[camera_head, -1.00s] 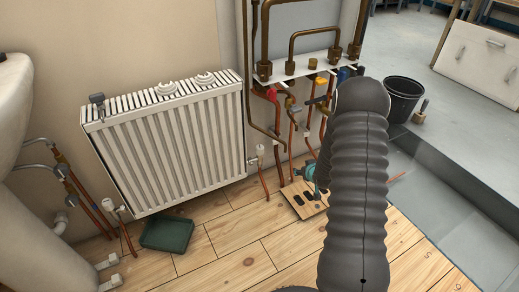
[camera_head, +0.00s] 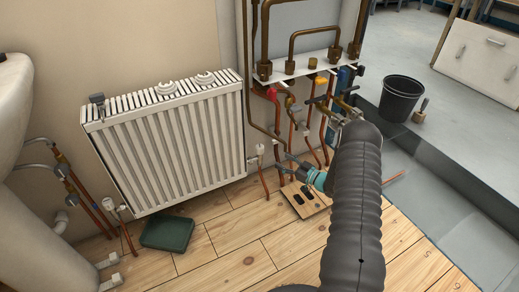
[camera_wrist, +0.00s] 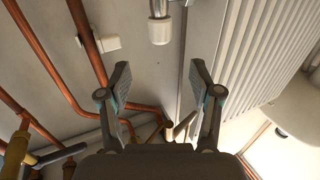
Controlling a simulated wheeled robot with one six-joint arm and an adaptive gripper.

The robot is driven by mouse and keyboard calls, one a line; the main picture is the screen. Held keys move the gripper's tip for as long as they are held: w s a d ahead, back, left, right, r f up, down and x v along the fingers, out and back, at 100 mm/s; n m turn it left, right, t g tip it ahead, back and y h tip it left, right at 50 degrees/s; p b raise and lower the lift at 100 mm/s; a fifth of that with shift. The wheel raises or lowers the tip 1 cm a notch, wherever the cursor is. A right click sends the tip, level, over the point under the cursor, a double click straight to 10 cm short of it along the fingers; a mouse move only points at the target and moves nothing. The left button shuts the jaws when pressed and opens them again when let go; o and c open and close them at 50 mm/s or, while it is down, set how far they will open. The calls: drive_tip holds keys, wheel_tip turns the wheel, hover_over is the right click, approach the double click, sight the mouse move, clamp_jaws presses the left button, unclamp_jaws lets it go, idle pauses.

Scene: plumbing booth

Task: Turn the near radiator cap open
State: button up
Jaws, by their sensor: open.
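The white radiator (camera_head: 175,150) stands against the wall. A white valve cap (camera_head: 260,150) sits on a pipe at its lower right end; it also shows at the top middle of the wrist view (camera_wrist: 160,31). A second white cap (camera_head: 122,208) is at the radiator's lower left end. My gripper (camera_head: 290,166) is low, to the right of the right-hand cap, pointing left towards it. In the wrist view my gripper (camera_wrist: 160,75) is open and empty, with the cap beyond its fingertips and apart from them. Neither cap's turned state can be made out.
Copper pipes (camera_head: 275,110) and valves crowd the wall right of the radiator. A slotted wooden board (camera_head: 305,205) lies beneath the gripper. A green tray (camera_head: 168,234) is on the floor. A black bucket (camera_head: 400,98) stands at the right.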

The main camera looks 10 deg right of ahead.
sight(260, 148)
drive_tip(key=x, duration=1.3)
drive_tip(key=c, duration=1.2)
drive_tip(key=shift+o, duration=0.2)
drive_tip(key=b, duration=0.2)
drive_tip(key=n+g+y+b, duration=0.1)
drive_tip(key=shift+w+f+b, duration=0.15)
drive_tip(key=shift+f+b, duration=0.15)
drive_tip(key=shift+b, duration=0.1)
drive_tip(key=shift+n+g+y+b, duration=0.9)
drive_tip(key=shift+g+b, duration=0.1)
drive_tip(key=shift+b, duration=0.25)
drive_tip(key=shift+r+n+g+y, duration=0.3)
drive_tip(key=shift+n+g+y, duration=0.45)
drive_tip(key=shift+g, duration=0.55)
